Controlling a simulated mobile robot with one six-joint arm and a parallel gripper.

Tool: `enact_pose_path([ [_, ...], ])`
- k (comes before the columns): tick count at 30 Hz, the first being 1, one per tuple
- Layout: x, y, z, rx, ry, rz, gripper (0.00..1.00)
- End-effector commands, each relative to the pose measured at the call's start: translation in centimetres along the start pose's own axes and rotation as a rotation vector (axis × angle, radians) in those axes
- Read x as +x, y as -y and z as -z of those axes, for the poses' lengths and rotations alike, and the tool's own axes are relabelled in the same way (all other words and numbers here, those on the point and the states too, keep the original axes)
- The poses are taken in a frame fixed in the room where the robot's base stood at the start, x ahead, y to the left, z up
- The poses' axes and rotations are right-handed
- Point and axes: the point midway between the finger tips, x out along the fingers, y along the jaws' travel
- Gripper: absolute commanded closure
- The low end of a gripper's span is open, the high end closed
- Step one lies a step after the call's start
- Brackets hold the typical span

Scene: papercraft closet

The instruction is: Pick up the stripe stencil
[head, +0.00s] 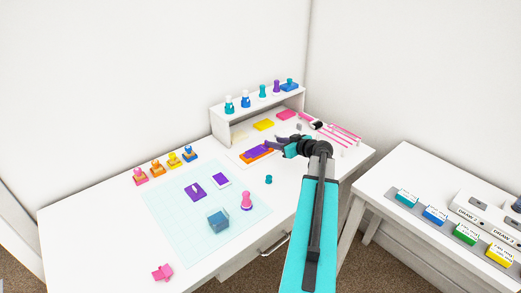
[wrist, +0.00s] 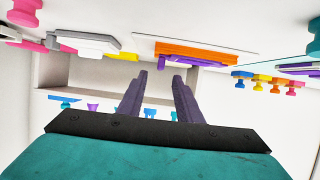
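I cannot tell for sure which flat piece is the stripe stencil; no stripe pattern can be read at this size. A flat purple piece (head: 257,152) lies on an orange block (head: 249,157) on a white sheet at the back of the desk. The orange block also shows in the wrist view (wrist: 195,48), with purple along it. A purple card with a white shape (head: 194,190) and a purple-and-white card (head: 221,181) lie on the pale mat. My gripper (wrist: 162,78) is open and empty, its fingers apart, close to the orange block.
A white shelf (head: 226,115) with several stampers on top stands behind my gripper. Yellow (head: 263,125) and pink (head: 286,114) pads lie by it. A side table (head: 400,169) stands right.

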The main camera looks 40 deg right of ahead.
Motion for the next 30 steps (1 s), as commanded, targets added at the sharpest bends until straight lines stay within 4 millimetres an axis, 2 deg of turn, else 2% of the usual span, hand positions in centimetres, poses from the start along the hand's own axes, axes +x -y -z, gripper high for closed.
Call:
enact_pose_path([
  [5,0.6,-0.1,0.0,0.001,0.000,0.000,0.68],
  [18,4.8,-0.1,-0.4,0.001,0.000,-0.001,0.68],
  [30,5.1,-0.1,-0.5,0.000,0.000,-0.002,0.68],
])
